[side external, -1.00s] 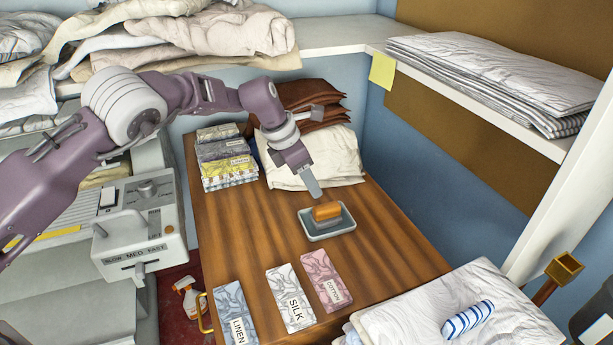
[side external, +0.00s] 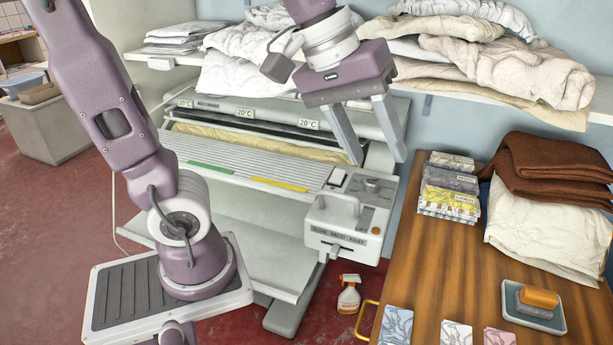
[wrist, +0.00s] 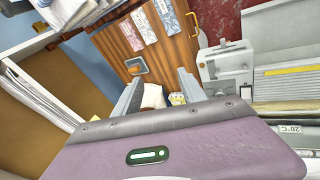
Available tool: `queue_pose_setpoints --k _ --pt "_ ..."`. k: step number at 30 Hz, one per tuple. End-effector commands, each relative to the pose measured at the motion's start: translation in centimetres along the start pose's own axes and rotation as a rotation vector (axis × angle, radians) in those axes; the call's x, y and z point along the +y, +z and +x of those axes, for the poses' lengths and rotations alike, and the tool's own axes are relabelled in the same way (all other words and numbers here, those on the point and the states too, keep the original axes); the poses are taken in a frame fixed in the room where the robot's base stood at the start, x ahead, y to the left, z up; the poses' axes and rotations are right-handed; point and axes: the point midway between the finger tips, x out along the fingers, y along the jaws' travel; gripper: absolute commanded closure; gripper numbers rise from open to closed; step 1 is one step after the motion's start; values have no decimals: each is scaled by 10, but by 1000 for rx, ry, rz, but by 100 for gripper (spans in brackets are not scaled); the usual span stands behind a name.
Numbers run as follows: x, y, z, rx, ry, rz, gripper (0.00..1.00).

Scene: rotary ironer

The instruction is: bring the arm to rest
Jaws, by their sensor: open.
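My gripper (side external: 378,160) is open and empty, its two grey fingers pointing down and well apart. In the side view it hangs high, in front of the ironer (side external: 240,155) and above its control box (side external: 345,215). In the wrist view my gripper (wrist: 160,78) also shows nothing between its fingers, with the wooden table (wrist: 115,50) beyond and below. My arm is raised, clear of the table and of the things on it.
The wooden table (side external: 440,265) holds a tray (side external: 513,312) with an orange block (side external: 540,297), folded cloth stacks (side external: 450,185) and brown fabric (side external: 560,165). A shelf of linens (side external: 490,60) stands behind my gripper. A spray bottle (side external: 348,295) stands on the floor.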

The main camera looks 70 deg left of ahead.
Motion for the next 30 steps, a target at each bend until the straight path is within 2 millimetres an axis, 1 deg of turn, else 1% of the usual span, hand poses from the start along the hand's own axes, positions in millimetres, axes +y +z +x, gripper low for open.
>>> queue_pose_setpoints --k 1,3,6,8,11,30 --pt "-25 24 -10 43 -20 161 51" --pt "-56 50 -12 89 -70 378 51" --pt "-85 71 -10 127 -132 575 51" --pt "-94 76 -9 136 -154 634 51" --pt "-98 79 -8 138 -165 663 51" --pt "-96 78 -8 137 -160 656 51"
